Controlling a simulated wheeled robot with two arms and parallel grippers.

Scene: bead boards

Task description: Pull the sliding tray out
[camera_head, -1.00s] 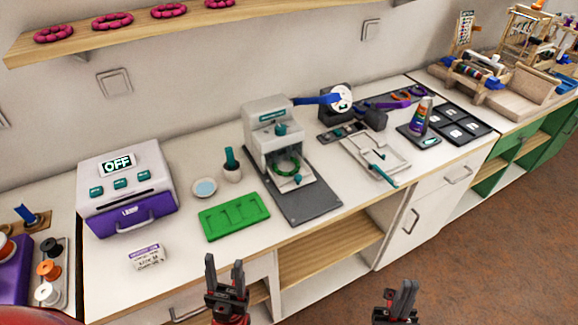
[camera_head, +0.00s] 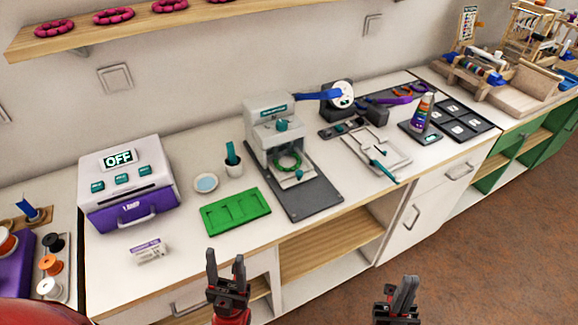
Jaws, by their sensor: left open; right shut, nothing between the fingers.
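A white press-like machine (camera_head: 267,115) stands mid-counter on a dark base plate. A small pale tray (camera_head: 290,178) with a teal knob sits low at its front, and a green ring (camera_head: 290,161) lies there. A white and purple box with an "OFF" display (camera_head: 130,178) stands at the left; its purple front (camera_head: 112,219) has a handle and looks shut. I cannot tell which is the sliding tray. My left gripper (camera_head: 225,262) is open and empty in front of the counter, below the green mould. My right gripper (camera_head: 397,290) is shut and empty, farther right, apart from everything.
A white tray with a teal tool (camera_head: 378,150) lies right of the press. Open shelves (camera_head: 325,235) are below the counter.

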